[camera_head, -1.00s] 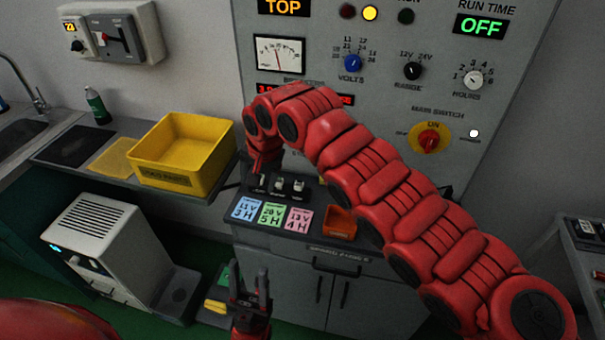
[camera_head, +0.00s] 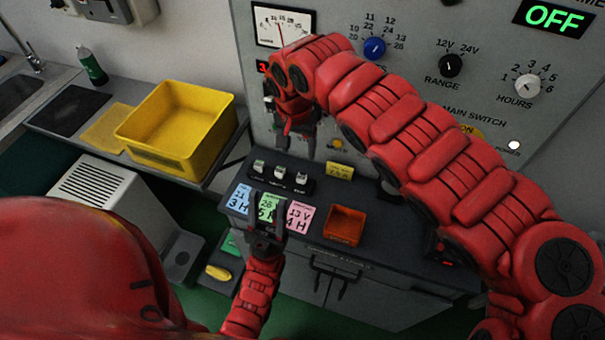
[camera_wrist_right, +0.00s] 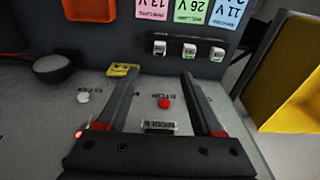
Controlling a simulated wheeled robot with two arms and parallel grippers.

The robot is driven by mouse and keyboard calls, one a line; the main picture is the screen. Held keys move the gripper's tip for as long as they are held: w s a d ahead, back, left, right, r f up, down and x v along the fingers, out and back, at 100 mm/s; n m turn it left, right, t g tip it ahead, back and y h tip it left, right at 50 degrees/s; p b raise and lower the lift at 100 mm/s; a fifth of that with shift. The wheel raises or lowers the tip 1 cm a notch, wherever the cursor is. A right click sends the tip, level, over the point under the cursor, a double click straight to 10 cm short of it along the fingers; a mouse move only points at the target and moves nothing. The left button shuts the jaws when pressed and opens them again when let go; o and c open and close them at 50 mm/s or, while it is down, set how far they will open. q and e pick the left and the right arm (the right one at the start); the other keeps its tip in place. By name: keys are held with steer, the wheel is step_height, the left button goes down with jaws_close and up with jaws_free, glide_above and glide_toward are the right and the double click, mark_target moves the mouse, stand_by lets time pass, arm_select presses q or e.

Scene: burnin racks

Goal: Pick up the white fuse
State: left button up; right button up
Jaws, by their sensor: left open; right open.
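Three small white fuse-like pieces (camera_head: 280,172) stand in a dark holder on the dark counter. They also show in the right wrist view (camera_wrist_right: 188,51). I cannot tell which one is the white fuse. My right gripper (camera_head: 296,148) is open and empty, above and behind the holder, close to the panel. In the right wrist view its fingers (camera_wrist_right: 188,78) spread before the panel face, with the pieces beyond the tips. My left gripper (camera_head: 266,204) is open and empty, in front of the holder, overlapping the label cards in the picture.
Blue, green and pink label cards (camera_head: 299,216) lie before the holder. An orange tray (camera_head: 344,226) and a yellow tag (camera_head: 340,171) are to its right. A yellow bin (camera_head: 178,128) stands at left. The control panel (camera_head: 425,105) rises behind.

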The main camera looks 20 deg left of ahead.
steer(key=p, duration=0.2)
glide_above(302, 177)
steer(key=f, duration=0.8)
steer(key=shift+s+a, duration=0.15)
steer(key=shift+s, duration=0.25)
steer(key=shift+w+f, duration=0.15)
steer(key=shift+f, duration=0.55)
step_height(302, 177, down, 4)
steer(key=shift+w+r+p, duration=0.1)
steer(key=shift+p, duration=0.9)
steer(key=shift+w+f, duration=0.2)
steer(key=shift+f, duration=0.15)
jaws_close()
